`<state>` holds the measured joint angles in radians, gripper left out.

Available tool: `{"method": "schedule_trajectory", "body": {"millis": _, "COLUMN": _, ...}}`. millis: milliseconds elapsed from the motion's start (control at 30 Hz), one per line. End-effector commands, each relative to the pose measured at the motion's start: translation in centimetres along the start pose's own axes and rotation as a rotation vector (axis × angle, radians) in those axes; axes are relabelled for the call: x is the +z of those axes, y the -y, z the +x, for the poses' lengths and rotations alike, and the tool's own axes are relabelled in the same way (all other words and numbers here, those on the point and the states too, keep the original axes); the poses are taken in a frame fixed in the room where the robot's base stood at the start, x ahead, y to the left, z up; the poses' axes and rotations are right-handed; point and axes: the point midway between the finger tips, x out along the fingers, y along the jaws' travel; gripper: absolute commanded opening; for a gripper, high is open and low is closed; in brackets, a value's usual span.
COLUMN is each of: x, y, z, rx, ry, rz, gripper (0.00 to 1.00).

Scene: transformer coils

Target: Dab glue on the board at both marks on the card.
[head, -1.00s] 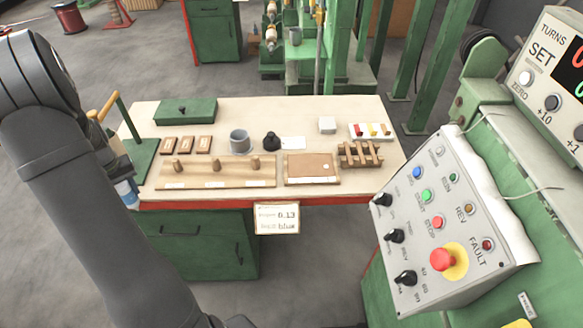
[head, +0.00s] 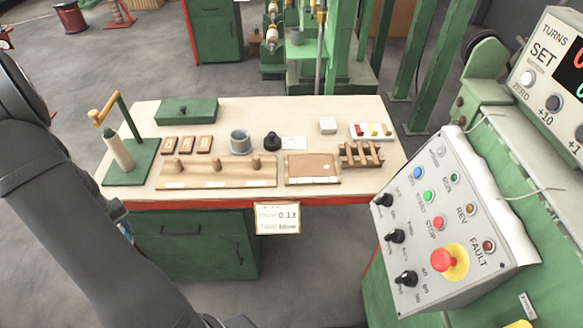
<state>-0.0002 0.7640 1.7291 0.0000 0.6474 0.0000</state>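A flat brown board (head: 311,169) with a pale edge lies at the front of the bench, right of centre. A small pale spot shows near its right side; I cannot make out marks. A small white card (head: 293,143) lies behind it, its print too small to read. A dark round pot with a knob (head: 272,143) stands left of that card; I cannot tell whether it holds glue. A larger written card (head: 278,218) hangs on the bench front, its text partly blurred. My arm crosses the left side; my gripper is outside the picture.
A wooden strip with several pegs (head: 230,174) lies left of the board, and a slatted wooden rack (head: 361,155) stands right. A grey cup (head: 240,141), a green box (head: 187,111) and a green stand (head: 129,164) occupy the left. A control panel (head: 450,220) stands at right.

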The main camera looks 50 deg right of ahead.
Motion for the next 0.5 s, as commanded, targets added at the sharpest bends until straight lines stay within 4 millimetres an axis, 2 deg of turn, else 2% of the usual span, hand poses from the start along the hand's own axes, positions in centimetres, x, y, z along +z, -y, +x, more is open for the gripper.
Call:
{"method": "schedule_trajectory", "body": {"millis": 400, "x": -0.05, "y": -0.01, "z": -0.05, "rx": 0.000, "ry": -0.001, "rz": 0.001, "gripper": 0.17}}
{"method": "schedule_trajectory", "body": {"millis": 500, "x": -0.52, "y": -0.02, "z": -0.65, "rx": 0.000, "ry": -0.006, "rz": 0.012, "gripper": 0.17}}
